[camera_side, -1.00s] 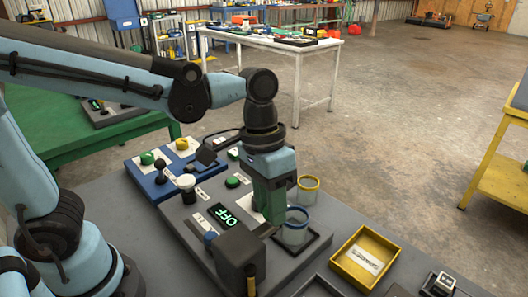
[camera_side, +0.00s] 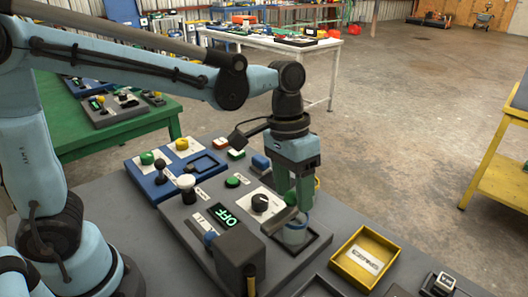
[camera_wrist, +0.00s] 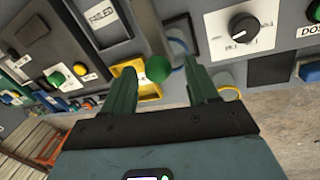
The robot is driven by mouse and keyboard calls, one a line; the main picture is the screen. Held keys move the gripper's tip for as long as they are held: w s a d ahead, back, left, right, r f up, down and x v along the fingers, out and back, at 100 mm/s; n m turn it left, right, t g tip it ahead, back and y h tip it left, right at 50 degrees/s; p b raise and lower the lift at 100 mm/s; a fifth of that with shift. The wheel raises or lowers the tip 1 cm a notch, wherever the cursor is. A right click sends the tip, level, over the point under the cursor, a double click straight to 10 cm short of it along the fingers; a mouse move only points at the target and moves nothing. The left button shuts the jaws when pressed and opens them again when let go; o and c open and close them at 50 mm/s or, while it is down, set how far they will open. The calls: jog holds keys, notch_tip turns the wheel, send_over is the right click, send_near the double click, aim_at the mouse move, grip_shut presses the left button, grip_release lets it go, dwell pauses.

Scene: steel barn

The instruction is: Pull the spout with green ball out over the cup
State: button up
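The grey spout (camera_side: 279,221) reaches from the dark box toward the clear blue-rimmed cup (camera_side: 296,236), its outer end at or above the cup's left rim in the side view. The green ball (camera_side: 291,198) sits on top near that end. My gripper (camera_side: 296,203) points down over the ball with its fingers apart. In the wrist view the green ball (camera_wrist: 158,68) lies between the fingertips of my gripper (camera_wrist: 160,68), with space on both sides. Exact contact and height over the ball cannot be told.
A dark box (camera_side: 238,258) stands beside the spout, and a green display (camera_side: 223,216) reads OFF. A black dial (camera_side: 260,203) and a white-topped knob (camera_side: 186,182) stand behind. A yellow tray (camera_side: 366,259) lies right of the cup. A second, yellow-rimmed cup is mostly hidden behind my gripper.

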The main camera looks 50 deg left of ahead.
notch_tip(320, 180, up, 12)
jog(key=a, duration=0.2)
jog(key=shift+w, duration=0.15)
dwell(0.5)
jog(key=shift+a, duration=0.1)
jog(key=s+a+f+n+t+y, duration=0.1)
jog(key=s+a+f+t, duration=0.2)
jog(key=a+f, duration=0.3)
jog(key=s+a+f+n+t+y, duration=0.1)
jog(key=s+a+f+t, duration=0.2)
jog(key=a+f, duration=0.3)
jog(key=shift+t, duration=0.8)
dwell(1.0)
